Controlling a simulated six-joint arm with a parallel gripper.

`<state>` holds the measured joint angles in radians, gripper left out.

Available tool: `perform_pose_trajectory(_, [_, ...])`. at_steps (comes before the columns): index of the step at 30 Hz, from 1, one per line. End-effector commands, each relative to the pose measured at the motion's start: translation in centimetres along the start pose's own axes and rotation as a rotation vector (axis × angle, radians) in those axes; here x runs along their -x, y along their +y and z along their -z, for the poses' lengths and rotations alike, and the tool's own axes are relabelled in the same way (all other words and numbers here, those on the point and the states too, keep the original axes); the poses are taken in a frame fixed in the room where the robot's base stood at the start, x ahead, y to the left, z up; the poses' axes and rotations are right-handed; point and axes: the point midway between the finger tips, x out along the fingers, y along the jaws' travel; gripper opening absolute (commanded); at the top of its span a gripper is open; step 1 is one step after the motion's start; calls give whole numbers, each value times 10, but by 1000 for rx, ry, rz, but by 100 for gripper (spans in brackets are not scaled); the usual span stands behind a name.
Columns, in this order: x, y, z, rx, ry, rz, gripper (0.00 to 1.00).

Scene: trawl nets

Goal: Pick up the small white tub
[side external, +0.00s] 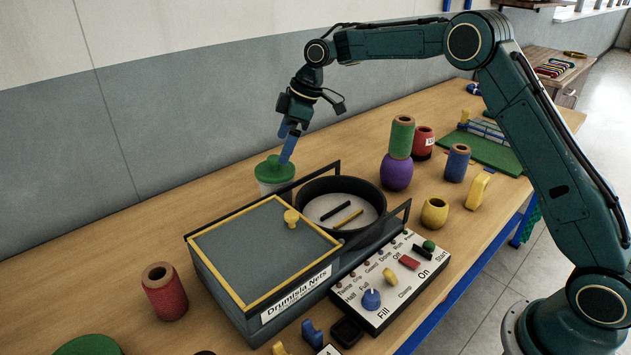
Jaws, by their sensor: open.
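A small white tub (266,187) with a green lid stands on the bench behind the grey machine, in the middle of the side view. Its lower part is partly hidden by the machine and its frame. My gripper (284,151) points down with its blue fingers apart. The fingers are at the tub's lid, and one fingertip overlaps the lid's right side in the picture. I cannot tell whether it touches the lid. Nothing is seen held between the fingers.
The grey machine (262,247) with black rails, a round black pan (341,204) and a control panel (392,283) stands in front of the tub. A red spool (164,292) is at left. A green spool on a purple one (397,172) stands at right. The wall is close behind.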

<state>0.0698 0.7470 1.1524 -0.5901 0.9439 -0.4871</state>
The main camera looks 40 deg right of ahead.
Motion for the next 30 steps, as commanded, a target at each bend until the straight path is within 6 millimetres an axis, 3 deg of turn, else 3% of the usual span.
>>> perform_pose_trajectory(9, [-43,0,0,-1,0,0,100])
perform_pose_trajectory(22, [-54,0,0,0,-1,1,100])
perform_pose_trajectory(30, [-82,-2,0,0,-1,1,100])
